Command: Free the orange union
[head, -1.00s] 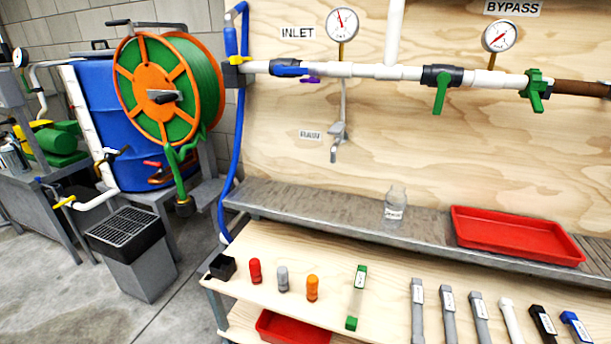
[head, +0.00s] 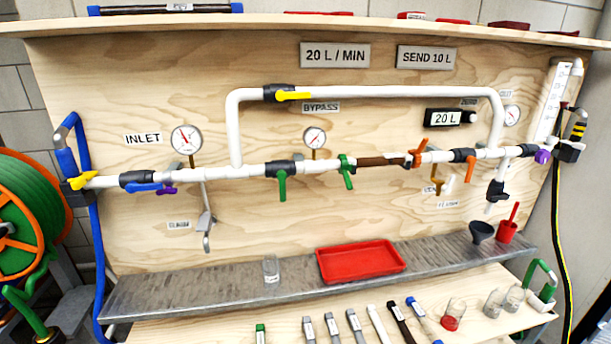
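The orange union (head: 417,153) is a winged fitting on the white pipe line, at the right end of a brown pipe section (head: 382,161). A green winged union (head: 346,170) sits at the left end of that section. The brown section is in line between the two. An orange-handled valve (head: 466,158) is a little to the right of the orange union. Neither of my grippers is in view.
A red tray (head: 360,263) and a glass jar (head: 271,269) stand on the grey shelf (head: 180,287) below the pipes. A bypass pipe (head: 390,92) arches above. Several filter sticks, cups and a green-handled tool (head: 541,282) are on the lower wooden bench.

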